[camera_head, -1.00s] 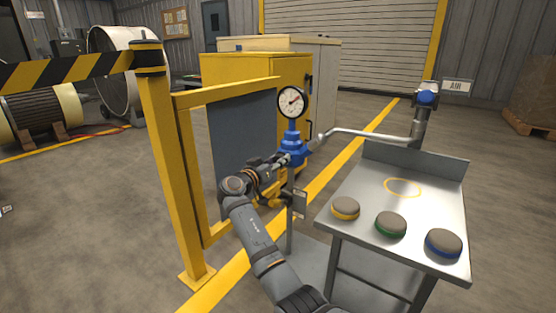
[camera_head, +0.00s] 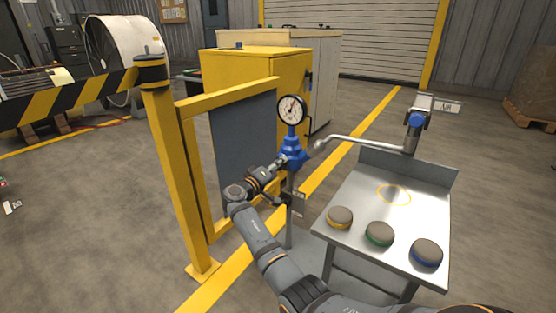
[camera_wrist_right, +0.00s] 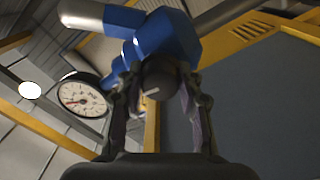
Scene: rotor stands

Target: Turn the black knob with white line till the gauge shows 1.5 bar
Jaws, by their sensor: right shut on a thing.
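The black knob with a white line (camera_wrist_right: 160,78) is on the blue regulator body (camera_head: 292,151). In the right wrist view its white line lies near level, slightly tilted. My right gripper (camera_wrist_right: 160,88) is shut on the knob, a finger on either side; in the head view the gripper (camera_head: 281,163) hides the knob. The round white gauge (camera_head: 291,109) stands upright above the regulator, its needle pointing up and slightly right; the gauge also shows in the wrist view (camera_wrist_right: 80,97). Its numbers are too small to read. My left gripper is not in view.
A metal table (camera_head: 350,200) to the right carries yellow-, green- and blue-ringed buttons. A yellow frame with a grey panel (camera_head: 240,150) stands close left of my right arm.

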